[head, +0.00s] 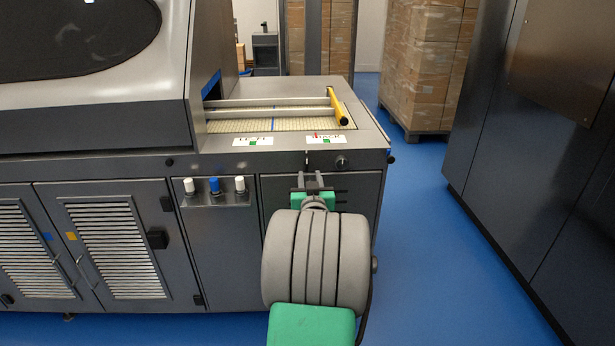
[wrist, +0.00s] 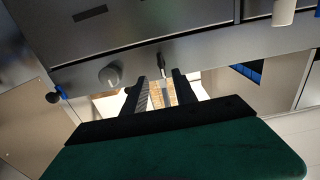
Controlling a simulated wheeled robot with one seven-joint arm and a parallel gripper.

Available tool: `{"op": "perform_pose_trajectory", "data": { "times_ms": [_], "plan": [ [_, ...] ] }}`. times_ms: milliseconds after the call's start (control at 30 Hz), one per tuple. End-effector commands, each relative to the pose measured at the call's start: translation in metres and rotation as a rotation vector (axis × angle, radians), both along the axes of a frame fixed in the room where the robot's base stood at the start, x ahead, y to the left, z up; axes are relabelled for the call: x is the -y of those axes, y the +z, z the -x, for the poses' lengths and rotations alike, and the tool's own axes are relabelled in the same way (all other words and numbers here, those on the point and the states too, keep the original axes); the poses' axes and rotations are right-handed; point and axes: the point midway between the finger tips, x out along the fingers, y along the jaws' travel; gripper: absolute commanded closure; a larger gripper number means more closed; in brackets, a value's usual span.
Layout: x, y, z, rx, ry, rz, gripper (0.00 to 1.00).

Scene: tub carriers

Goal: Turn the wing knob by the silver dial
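The wing knob (head: 307,160) is a small, thin upright piece on the front edge of the grey machine, and it also shows in the wrist view (wrist: 161,64). The round silver dial (head: 341,162) sits just right of it; in the wrist view the dial (wrist: 110,75) is left of the knob. My gripper (head: 311,180) is in front of the panel, just below the knob. In the wrist view its two dark fingers (wrist: 159,78) stand apart, with the knob just beyond and between the tips. Whether they touch it I cannot tell.
White and blue knobs (head: 214,186) stick out of the panel left of my gripper. A conveyor bed with a yellow-ended bar (head: 338,106) lies above. Wrapped boxes (head: 425,60) stand behind, and a dark cabinet (head: 535,150) is at right. Blue floor (head: 430,260) is clear between.

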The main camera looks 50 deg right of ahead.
Motion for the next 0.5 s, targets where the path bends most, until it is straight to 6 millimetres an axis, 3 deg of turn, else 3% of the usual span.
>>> {"op": "perform_pose_trajectory", "data": {
  "times_ms": [300, 500],
  "plan": [
    [0.041, 0.001, -0.040, -0.001, 0.004, -0.003, 0.66],
    [0.052, 0.003, -0.049, -0.001, 0.003, -0.002, 0.66]
  ]
}}
